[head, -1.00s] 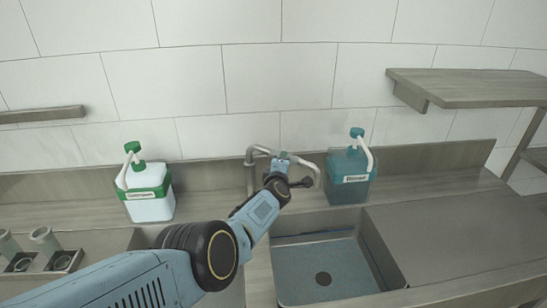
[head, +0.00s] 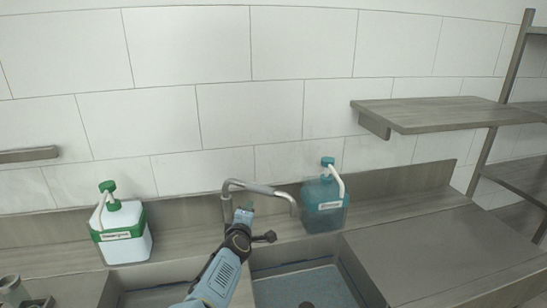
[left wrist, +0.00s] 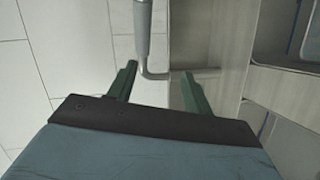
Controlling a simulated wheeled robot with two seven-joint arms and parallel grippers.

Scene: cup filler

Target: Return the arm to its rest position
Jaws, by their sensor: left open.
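My left gripper (head: 245,211) is in front of the metal faucet (head: 255,186) behind the sink. In the left wrist view its two green fingers (left wrist: 160,82) are spread apart with nothing held between them. The faucet pipe (left wrist: 143,35) shows beyond and between the fingers; whether a finger touches it I cannot tell. My blue left forearm rises from the bottom edge of the head view. My right gripper is in no view.
A white and green jug (head: 122,240) stands on the counter left of the faucet, and a teal jug (head: 325,205) stands right of it. The sink basin (head: 305,290) lies in front. A wall shelf (head: 440,113) juts out at right. The counter right of the sink is bare.

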